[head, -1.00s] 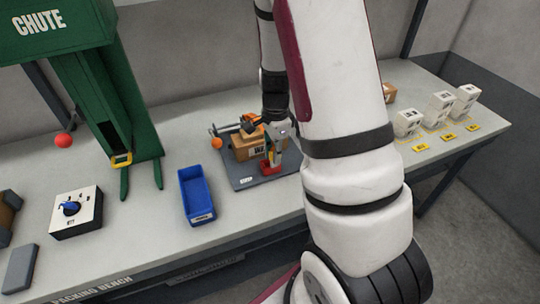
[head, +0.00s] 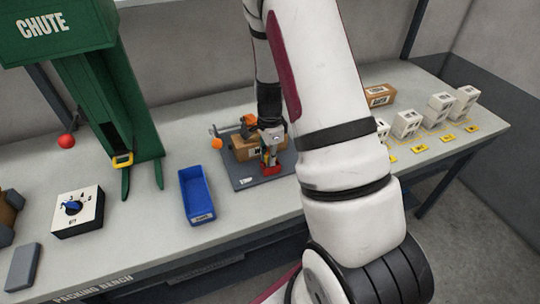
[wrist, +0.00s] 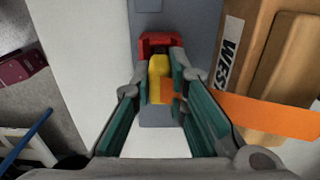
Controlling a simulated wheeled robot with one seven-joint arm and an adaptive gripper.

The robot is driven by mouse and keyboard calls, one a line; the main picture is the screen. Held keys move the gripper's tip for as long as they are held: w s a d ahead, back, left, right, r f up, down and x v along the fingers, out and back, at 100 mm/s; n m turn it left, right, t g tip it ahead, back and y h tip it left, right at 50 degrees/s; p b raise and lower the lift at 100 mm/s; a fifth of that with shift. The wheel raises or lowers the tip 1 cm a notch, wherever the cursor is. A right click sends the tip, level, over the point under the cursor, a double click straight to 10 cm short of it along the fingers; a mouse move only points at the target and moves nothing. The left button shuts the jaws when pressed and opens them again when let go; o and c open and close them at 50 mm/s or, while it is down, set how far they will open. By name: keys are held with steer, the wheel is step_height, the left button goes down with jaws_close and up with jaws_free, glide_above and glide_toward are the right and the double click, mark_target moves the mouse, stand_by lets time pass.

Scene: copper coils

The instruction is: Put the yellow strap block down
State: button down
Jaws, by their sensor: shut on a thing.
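The yellow strap block (wrist: 158,66) is between the fingers of my gripper (wrist: 160,88) in the wrist view. My gripper is shut on it. The block's far end is at a red holder (wrist: 158,40); I cannot tell whether it rests in it. An orange strap (wrist: 255,113) runs from beside the block to the right, across a brown carton (wrist: 250,60). In the head view, my gripper (head: 270,148) points down just above the red holder (head: 270,170), at the front right of the carton (head: 244,147). The block is mostly hidden there.
The carton and red holder are on a dark grey plate (head: 246,182) on the bench. A blue bin (head: 197,193) stands to the left, with the green chute (head: 130,120) beyond it. White boxes (head: 407,123) stand at the right. The bench front near the plate is clear.

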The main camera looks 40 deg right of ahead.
steer(key=c, duration=1.6)
jaws_free()
steer(key=s+a+r+n+t, duration=0.1)
steer(key=a+r+n, duration=0.15)
steer(key=r, duration=0.75)
steer(key=s+a+r+n, duration=0.1)
steer(key=a+r+n, duration=0.15)
steer(key=r, duration=0.65)
steer(key=shift+s+a+r+n+t+b, duration=0.15)
steer(key=shift+s+a+r+n+t, duration=0.6)
steer(key=shift+s+a+r+n, duration=1.7)
steer(key=shift+s+a+r+n+t+b, duration=0.1)
steer(key=shift+s+a+r+n+t, duration=0.6)
steer(key=shift+s+a+r+n, duration=1.75)
steer(key=shift+s+a+r+n+t+b, duration=0.15)
steer(key=shift+s+a+r+n+t, duration=0.6)
steer(key=shift+s+a+r+n, duration=1.7)
steer(key=shift+s+d+f+n, duration=0.75)
steer(key=shift+d+f, duration=0.05)
steer(key=shift+d, duration=0.05)
